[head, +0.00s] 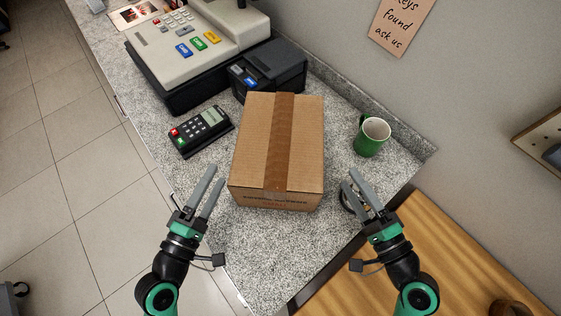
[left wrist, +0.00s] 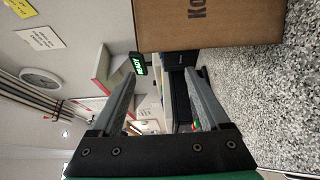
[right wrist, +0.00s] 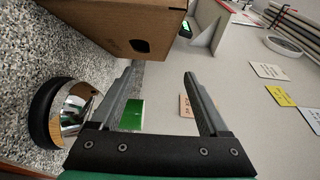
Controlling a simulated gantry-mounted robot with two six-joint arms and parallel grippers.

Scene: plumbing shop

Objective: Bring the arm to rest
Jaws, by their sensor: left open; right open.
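My left gripper (head: 207,186) is open and empty to the left of the cardboard box, near the counter's left edge. It also shows open in the left wrist view (left wrist: 160,85). My right gripper (head: 360,178) is open and empty to the right of the box. It shows open in the right wrist view (right wrist: 160,80) too. The closed, taped cardboard box (head: 250,150) sits on the speckled counter (head: 265,250) between the two grippers, apart from both in the head view. A shiny metal item with a dark base (right wrist: 75,108) stands by my right gripper, which partly hides it in the head view.
A green mug (head: 371,138) stands right of the box. A card terminal (head: 200,131) lies to its left. A cash register (head: 190,45) and a black printer (head: 270,68) stand behind. A wall bounds the right; a wooden surface (head: 440,250) lies front right. The front counter is clear.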

